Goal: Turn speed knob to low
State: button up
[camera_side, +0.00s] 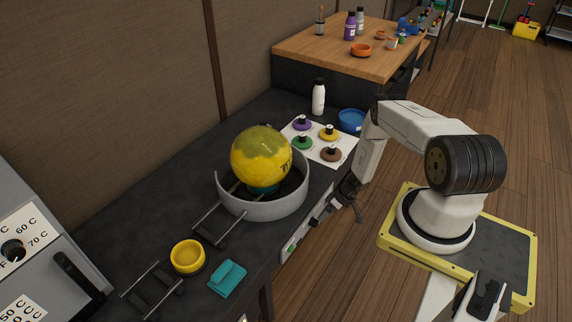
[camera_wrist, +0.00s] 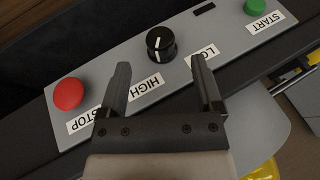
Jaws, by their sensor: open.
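The speed knob (camera_wrist: 161,43) is black and round and stands on a grey control panel (camera_wrist: 115,76). Its white line runs roughly up and down in the wrist view, its lower end toward the HIGH label (camera_wrist: 143,89); I cannot tell which end is the pointer. The LOW label (camera_wrist: 203,53) lies to the knob's right, partly covered by a finger. My gripper (camera_wrist: 160,66) is open and empty, its fingers on the near side of the knob and apart from it. In the side view my gripper (camera_side: 335,205) is at the counter's front edge, where the knob is hidden.
A red STOP button (camera_wrist: 68,93) is left of the knob and a green START button (camera_wrist: 256,6) is right of it. On the counter, a yellow ball (camera_side: 261,153) sits within a grey curved wall (camera_side: 262,205).

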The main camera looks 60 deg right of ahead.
aim_at(314, 223)
jog(key=shift+x, duration=2.5)
grip_shut()
